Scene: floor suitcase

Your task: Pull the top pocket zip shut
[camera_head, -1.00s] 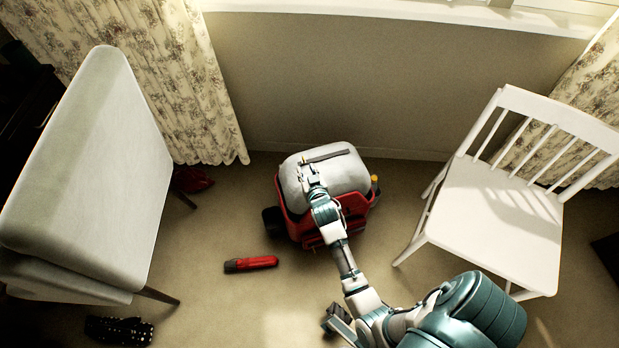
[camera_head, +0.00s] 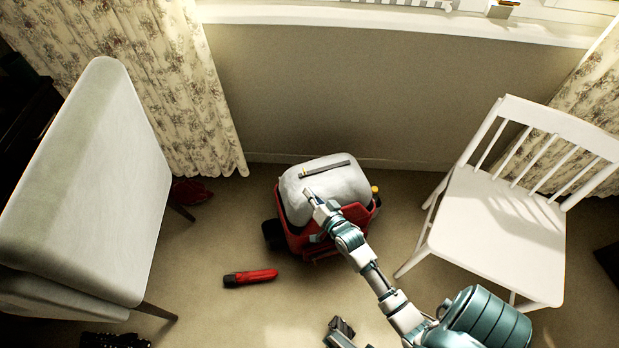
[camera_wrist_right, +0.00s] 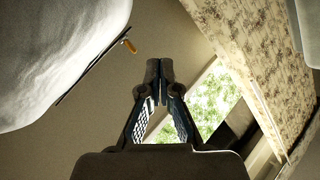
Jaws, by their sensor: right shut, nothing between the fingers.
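The red suitcase (camera_head: 352,226) stands on the floor with a puffy pale grey top (camera_head: 340,186). A dark strip with a yellowish end (camera_head: 325,169) lies across that top; I cannot make out the zip's state. My right gripper (camera_head: 308,194) is over the near left part of the pale top, apart from the strip. In the right wrist view its fingers (camera_wrist_right: 160,70) are shut and empty. There the pale top (camera_wrist_right: 60,60) fills the upper left, with a dark line and a small orange tab (camera_wrist_right: 129,46) near its edge. My left gripper (camera_head: 340,327) shows partly at the bottom edge.
A white chair (camera_head: 495,225) stands right of the suitcase and a grey upholstered seat (camera_head: 90,190) left. A red and black torch-like object (camera_head: 250,277) lies on the carpet in front. A wall and floral curtains (camera_head: 190,90) are behind. Carpet around the suitcase is mostly clear.

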